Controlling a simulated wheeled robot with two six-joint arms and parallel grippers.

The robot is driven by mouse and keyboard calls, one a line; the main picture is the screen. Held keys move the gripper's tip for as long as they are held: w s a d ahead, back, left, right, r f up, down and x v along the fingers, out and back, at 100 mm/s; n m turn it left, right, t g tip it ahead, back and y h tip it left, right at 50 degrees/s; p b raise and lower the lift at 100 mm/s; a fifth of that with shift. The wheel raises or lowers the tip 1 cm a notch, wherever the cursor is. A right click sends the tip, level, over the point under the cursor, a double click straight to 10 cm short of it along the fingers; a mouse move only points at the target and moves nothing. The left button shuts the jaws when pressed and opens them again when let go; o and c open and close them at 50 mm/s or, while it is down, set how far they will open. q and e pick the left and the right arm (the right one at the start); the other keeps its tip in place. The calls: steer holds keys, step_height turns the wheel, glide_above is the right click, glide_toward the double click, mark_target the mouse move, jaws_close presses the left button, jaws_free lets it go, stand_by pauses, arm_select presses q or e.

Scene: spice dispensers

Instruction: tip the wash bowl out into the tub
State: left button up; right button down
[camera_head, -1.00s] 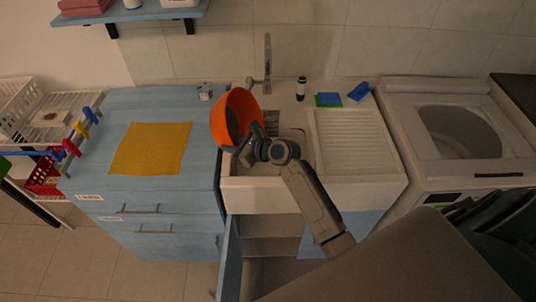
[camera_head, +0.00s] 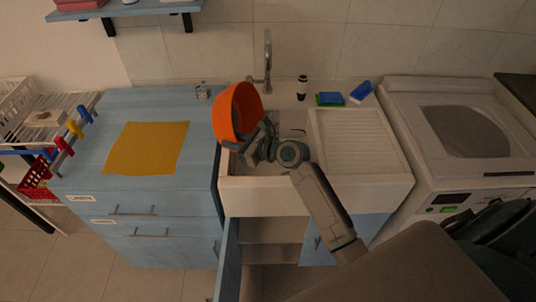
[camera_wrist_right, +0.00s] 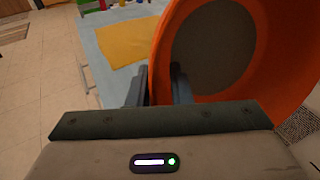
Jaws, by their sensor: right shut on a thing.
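The orange wash bowl (camera_head: 237,104) is tilted steeply onto its side above the left part of the white sink tub (camera_head: 265,183), near the counter's edge. My right gripper (camera_head: 251,137) is shut on the bowl's near rim. In the right wrist view the bowl (camera_wrist_right: 290,70) fills the upper right, with its wall at the fingers (camera_wrist_right: 158,85). A grey round patch shows inside; I cannot tell whether it is water or the bottom. The bowl and my arm hide part of the tub's basin. My left gripper is not in view.
A tap (camera_head: 267,65) stands behind the basin. A dark bottle (camera_head: 302,86), green sponge (camera_head: 329,99) and blue brush (camera_head: 360,92) lie along the back. A blue counter with a yellow cloth (camera_head: 146,148) is at left. A white washing machine (camera_head: 400,125) is at right. A cabinet door (camera_head: 229,255) hangs open below.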

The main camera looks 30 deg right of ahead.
steer(key=shift+d, duration=0.25)
steer(key=shift+s+d+r+t, duration=0.15)
steer(key=shift+s+d+t, duration=0.1)
steer(key=shift+s+t, duration=0.05)
steer(key=shift+s+b, duration=0.15)
steer(key=shift+b, duration=0.3)
steer(key=shift+d+y, duration=0.15)
steer(key=shift+y, duration=0.15)
steer(key=shift+s+d+r+t+b, duration=0.15)
steer(key=shift+s+d+t+b, duration=0.25)
steer(key=shift+b, duration=0.1)
steer(key=shift+d+y+b, duration=0.1)
steer(key=shift+y+b, duration=0.2)
steer(key=shift+b, duration=0.15)
